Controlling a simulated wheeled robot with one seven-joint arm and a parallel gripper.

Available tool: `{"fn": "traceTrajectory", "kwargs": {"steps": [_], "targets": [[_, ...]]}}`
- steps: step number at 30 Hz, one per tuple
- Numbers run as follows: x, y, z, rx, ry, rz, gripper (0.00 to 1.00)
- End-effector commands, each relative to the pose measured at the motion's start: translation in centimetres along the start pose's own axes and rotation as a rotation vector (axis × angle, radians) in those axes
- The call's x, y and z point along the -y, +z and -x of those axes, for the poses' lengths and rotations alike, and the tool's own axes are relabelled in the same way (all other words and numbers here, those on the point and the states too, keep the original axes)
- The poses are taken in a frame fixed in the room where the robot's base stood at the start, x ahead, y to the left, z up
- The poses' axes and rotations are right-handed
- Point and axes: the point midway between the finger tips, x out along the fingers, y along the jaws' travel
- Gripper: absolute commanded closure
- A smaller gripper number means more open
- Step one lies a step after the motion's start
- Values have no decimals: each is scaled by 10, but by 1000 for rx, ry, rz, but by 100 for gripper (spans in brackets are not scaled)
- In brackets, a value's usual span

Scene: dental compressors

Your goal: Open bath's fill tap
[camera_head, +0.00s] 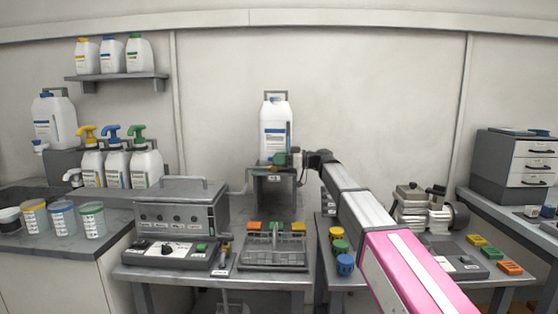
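The bath looks to be the grey box (180,217) with a lid handle and a row of front knobs, on the left bench. A small tap-like fitting with a brown handle (226,242) stands at its right side. A white canister (275,128) with a blue-and-white label stands on a raised dark stand (273,180). A small green and brown fitting (280,159) shows at the canister's lower front. I cannot tell which fitting is the fill tap. My gripper (296,158) is at the canister's lower right, close to the green fitting. Its fingers are too small to read, and contact is unclear.
A tray (272,266) with coloured blocks and a control box (168,254) sit on the bench. Coloured knobs (345,265) and a compressor (425,212) stand right. Pump bottles (116,167) and tubs stand left. My arm crosses the view from lower right.

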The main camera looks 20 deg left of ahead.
Motion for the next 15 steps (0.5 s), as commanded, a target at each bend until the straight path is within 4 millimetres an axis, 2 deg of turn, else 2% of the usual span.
{"fn": "traceTrajectory", "kwargs": {"steps": [10, 15], "targets": [[0, 0, 1, 1, 1, 0, 60], [0, 1, 17, 1, 2, 0, 60]]}}
